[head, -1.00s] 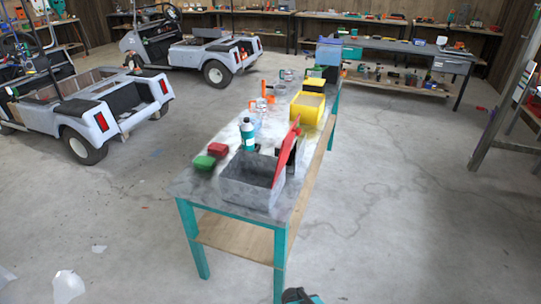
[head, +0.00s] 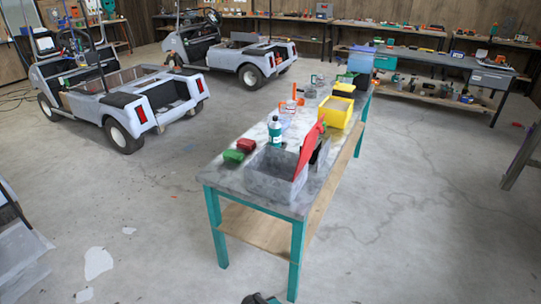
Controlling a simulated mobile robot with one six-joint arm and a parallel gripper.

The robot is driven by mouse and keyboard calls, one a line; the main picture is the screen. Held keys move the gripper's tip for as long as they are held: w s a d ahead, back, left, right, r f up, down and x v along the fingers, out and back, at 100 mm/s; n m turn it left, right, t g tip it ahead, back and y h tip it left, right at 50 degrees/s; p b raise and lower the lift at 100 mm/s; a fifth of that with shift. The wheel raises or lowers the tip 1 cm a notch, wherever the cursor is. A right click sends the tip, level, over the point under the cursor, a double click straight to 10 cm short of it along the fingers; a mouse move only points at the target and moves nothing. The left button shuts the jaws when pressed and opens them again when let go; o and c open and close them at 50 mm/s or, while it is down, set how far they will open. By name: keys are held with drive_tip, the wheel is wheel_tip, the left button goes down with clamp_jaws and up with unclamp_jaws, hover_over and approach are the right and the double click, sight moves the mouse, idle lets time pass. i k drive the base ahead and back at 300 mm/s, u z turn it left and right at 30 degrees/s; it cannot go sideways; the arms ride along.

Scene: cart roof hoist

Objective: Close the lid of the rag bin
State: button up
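The rag bin (head: 270,178) is an open grey box at the near end of the teal-legged bench. Its red lid (head: 309,150) stands up steeply along the bin's right side, so the bin is open. The inside of the bin is mostly in shadow, and I cannot tell what it holds. The fingers of my gripper are not visible. Only a small dark and teal piece, perhaps part of my arm, shows at the bottom edge, below and apart from the bench.
Beside the bin are a green block (head: 233,156), a red block (head: 246,145) and a teal-and-white bottle (head: 275,132). A yellow box (head: 336,112) stands behind it. The bench (head: 225,178) has a wooden lower shelf. Open floor lies left and right; carts stand at left.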

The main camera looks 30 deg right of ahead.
sight(310, 140)
drive_tip(key=z, duration=0.2)
drive_tip(key=k, duration=0.2)
drive_tip(key=u, duration=1.55)
drive_tip(key=k, duration=0.7)
drive_tip(key=z, duration=0.55)
drive_tip(key=k, duration=0.65)
drive_tip(key=z, duration=1.1)
drive_tip(key=i, duration=1.2)
drive_tip(key=z, duration=0.25)
